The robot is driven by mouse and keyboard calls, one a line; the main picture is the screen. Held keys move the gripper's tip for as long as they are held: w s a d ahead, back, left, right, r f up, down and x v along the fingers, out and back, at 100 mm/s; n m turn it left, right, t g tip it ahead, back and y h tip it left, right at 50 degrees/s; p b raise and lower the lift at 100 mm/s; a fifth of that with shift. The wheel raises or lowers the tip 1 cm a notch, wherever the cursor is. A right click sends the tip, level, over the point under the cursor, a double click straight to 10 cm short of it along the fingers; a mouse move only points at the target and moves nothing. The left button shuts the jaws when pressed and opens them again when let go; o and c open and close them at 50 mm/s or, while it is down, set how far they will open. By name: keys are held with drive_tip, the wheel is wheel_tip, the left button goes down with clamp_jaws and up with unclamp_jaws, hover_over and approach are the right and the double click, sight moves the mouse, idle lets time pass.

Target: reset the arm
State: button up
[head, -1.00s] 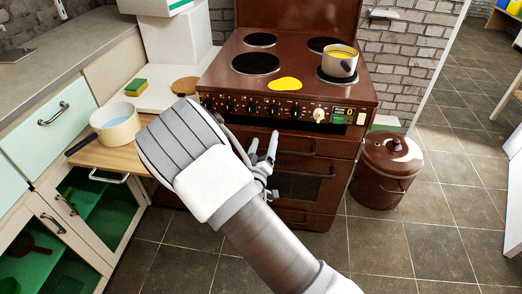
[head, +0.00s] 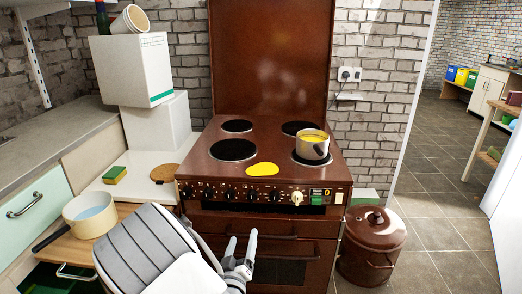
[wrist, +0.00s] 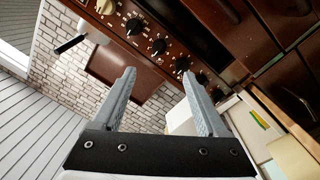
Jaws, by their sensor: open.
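My gripper (head: 241,250) is in front of the brown stove (head: 275,164), at the height of its oven doors in the head view. In the wrist view my gripper (wrist: 160,95) has its two fingers spread apart with nothing between them. The fingers point toward the stove's knob panel (wrist: 150,40) and look clear of it. My forearm fills the lower middle of the head view and hides part of the stove's lower left side.
A pan (head: 90,215) with pale blue contents sits on a pull-out board at left. A cream pot (head: 312,145) with yellow contents and a yellow patch (head: 262,169) are on the stovetop. A brown lidded bin (head: 372,245) stands right of the stove. Open floor (head: 440,200) lies further right.

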drive_tip(key=s+d+r+m+g+y, duration=0.2)
drive_tip(key=d+r+m+g, duration=0.15)
drive_tip(key=r, duration=0.35)
drive_tip(key=s+d+r+m+g+y, duration=0.2)
drive_tip(key=d+r+g, duration=0.3)
drive_tip(key=r, duration=0.3)
drive_tip(key=s+d+r+g+h, duration=0.1)
drive_tip(key=s+d+r, duration=0.1)
drive_tip(key=s+d, duration=0.35)
drive_tip(key=s+d+r+g+h, duration=0.1)
drive_tip(key=s+d+r+g, duration=0.15)
drive_tip(key=s, duration=0.65)
drive_tip(key=s+d+r, duration=0.2)
drive_tip(key=s+d, duration=0.2)
drive_tip(key=s, duration=0.4)
wheel_tip(320, 180, up, 16)
drive_tip(key=p, duration=1.6)
drive_tip(key=shift+d+g+p, duration=0.25)
drive_tip(key=shift+g+p, duration=0.05)
